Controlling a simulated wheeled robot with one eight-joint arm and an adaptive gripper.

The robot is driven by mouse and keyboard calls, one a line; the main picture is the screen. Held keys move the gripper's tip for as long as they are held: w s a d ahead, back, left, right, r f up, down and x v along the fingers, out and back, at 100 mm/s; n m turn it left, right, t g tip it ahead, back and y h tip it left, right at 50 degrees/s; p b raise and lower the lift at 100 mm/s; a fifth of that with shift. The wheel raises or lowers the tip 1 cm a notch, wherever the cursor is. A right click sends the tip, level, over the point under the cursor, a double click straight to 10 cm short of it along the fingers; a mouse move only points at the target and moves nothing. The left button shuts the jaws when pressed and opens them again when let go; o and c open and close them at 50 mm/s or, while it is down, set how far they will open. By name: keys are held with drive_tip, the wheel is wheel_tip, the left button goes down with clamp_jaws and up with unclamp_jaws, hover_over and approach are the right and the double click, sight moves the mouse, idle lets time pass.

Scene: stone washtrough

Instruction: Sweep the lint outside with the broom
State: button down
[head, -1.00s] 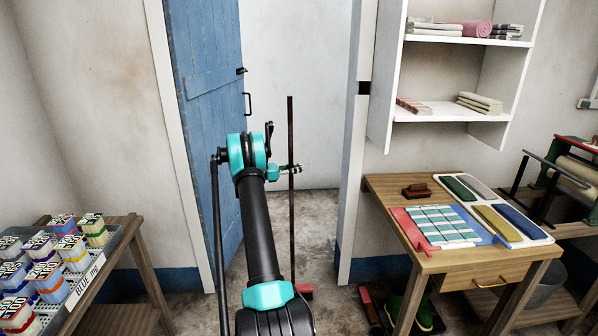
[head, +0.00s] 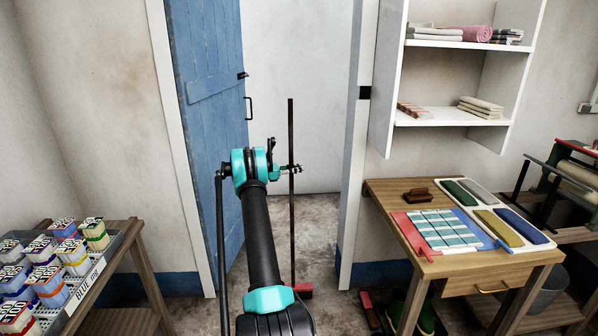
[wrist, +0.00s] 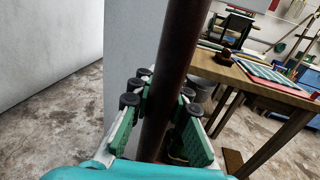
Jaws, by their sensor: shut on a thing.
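The broom (head: 291,220) stands upright in the open doorway, its dark handle vertical and its red head (head: 302,287) on the floor at the threshold. My gripper (head: 290,169) is shut on the upper part of the handle. In the wrist view the dark handle (wrist: 178,70) runs between the green fingers of my gripper (wrist: 161,120). I cannot make out any lint in these frames; my arm covers part of the floor by the door.
The blue door (head: 207,120) stands open at the left of the doorway. A wooden table (head: 375,190) with colored pads is to the right, under white shelves (head: 450,120). A rack of labeled boxes (head: 130,235) stands at left. The concrete floor beyond the doorway (head: 318,215) looks clear.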

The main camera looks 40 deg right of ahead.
drive_tip(key=shift+w+d, duration=0.7)
drive_tip(key=shift+w, duration=0.4)
drive_tip(key=shift+w+d, duration=0.55)
drive_tip(key=shift+w, duration=0.35)
drive_tip(key=shift+r, duration=0.1)
wheel_tip(320, 180, up, 8)
idle(0.5)
